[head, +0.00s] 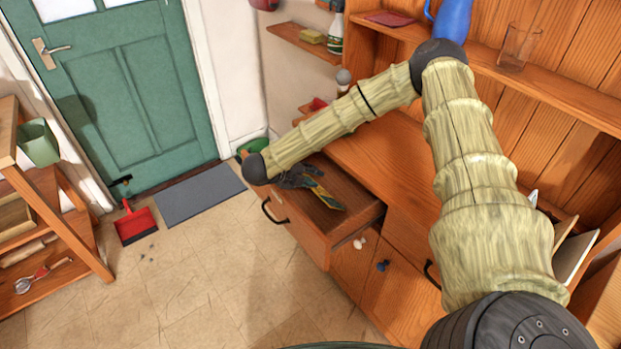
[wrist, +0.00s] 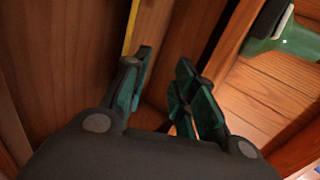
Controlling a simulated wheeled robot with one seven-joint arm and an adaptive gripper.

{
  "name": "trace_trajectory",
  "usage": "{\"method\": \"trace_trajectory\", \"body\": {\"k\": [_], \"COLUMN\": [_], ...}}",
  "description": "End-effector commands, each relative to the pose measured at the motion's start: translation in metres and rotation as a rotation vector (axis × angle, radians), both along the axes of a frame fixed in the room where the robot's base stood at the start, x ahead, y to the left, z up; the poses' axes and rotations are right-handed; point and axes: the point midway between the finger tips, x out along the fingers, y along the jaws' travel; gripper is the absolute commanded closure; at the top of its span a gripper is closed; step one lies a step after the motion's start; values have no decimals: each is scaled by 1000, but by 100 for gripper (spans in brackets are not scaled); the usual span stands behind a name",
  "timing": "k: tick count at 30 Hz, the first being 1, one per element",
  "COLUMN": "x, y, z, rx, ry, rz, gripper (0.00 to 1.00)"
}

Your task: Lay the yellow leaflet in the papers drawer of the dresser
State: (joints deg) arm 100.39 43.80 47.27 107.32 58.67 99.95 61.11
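The dresser (head: 400,150) stands at the right with a drawer (head: 297,228) pulled out. A flat yellow and dark piece (head: 330,201), which looks like the yellow leaflet, shows inside this drawer beside my gripper (head: 303,180). A thin yellow strip (wrist: 131,28) shows in the wrist view, just past the left fingertip. My gripper's fingers (wrist: 166,72) are apart, with bare wood seen between them. The gripper is low in or just over the open drawer. Whether a finger touches the leaflet is unclear, and part of the leaflet is hidden.
A closed drawer with a dark handle (head: 431,275) is right of the open one. A blue jug (head: 451,20) and a glass (head: 519,46) stand on the shelf above. The tiled floor (head: 190,270) is mostly clear.

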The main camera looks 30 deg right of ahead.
Motion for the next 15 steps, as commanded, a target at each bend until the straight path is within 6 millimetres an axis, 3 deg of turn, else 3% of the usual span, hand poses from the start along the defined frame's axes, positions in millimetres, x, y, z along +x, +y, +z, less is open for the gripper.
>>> {"method": "trace_trajectory", "body": {"k": [15], "x": [-8], "y": [74], "z": [53], "rx": [0], "ry": [-2], "rz": [4], "gripper": [73]}}
